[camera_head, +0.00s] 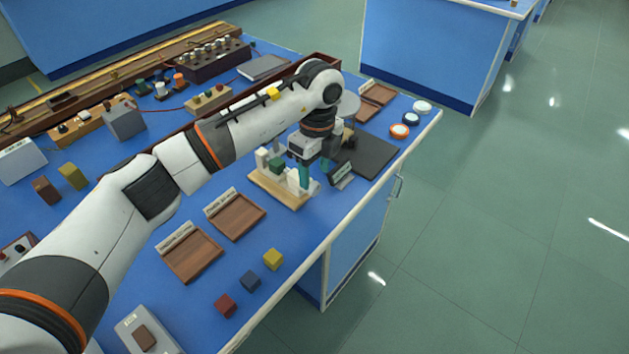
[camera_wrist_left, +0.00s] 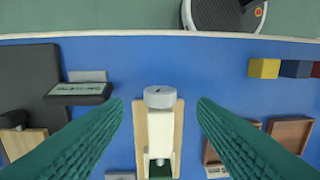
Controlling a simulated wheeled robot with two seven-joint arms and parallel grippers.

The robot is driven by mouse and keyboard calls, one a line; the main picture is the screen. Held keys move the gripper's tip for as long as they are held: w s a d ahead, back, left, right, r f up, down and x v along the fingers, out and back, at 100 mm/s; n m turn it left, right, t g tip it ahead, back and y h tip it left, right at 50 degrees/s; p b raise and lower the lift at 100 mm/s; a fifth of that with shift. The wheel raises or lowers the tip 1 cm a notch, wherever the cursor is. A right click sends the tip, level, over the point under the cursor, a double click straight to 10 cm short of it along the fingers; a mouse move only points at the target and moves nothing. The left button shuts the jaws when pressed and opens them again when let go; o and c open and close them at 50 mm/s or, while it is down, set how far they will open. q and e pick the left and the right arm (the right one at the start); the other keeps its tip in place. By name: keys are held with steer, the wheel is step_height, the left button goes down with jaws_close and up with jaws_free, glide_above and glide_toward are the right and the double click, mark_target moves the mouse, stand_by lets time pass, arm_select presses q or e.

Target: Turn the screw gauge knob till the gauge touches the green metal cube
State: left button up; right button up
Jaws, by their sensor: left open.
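The screw gauge stands on a light wooden base (camera_head: 277,192) near the bench's front edge, with white blocks on it. The green metal cube (camera_head: 276,167) sits between them. In the left wrist view, the cube (camera_wrist_left: 160,169) shows only partly at the bottom edge. The grey round knob (camera_wrist_left: 160,96) lies at the gauge's near end. My left gripper (camera_head: 314,176) points down at this end. In the left wrist view, its green fingers (camera_wrist_left: 160,106) are open, one on each side of the knob, with a clear gap on both sides. My right gripper is out of view.
A dark flat plate (camera_head: 372,155) and a small display (camera_head: 342,175) are beside the gauge. Wooden trays (camera_head: 235,215) and coloured cubes (camera_head: 273,259) lie toward the near side. The bench's front edge (camera_head: 335,229) is close.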

mark_target(316, 182)
arm_select(q)
step_height(316, 182, up, 8)
steer(key=shift+d+b, duration=0.15)
steer(key=shift+b, duration=0.3)
steer(key=shift+w+f, duration=0.1)
steer(key=shift+w, duration=0.05)
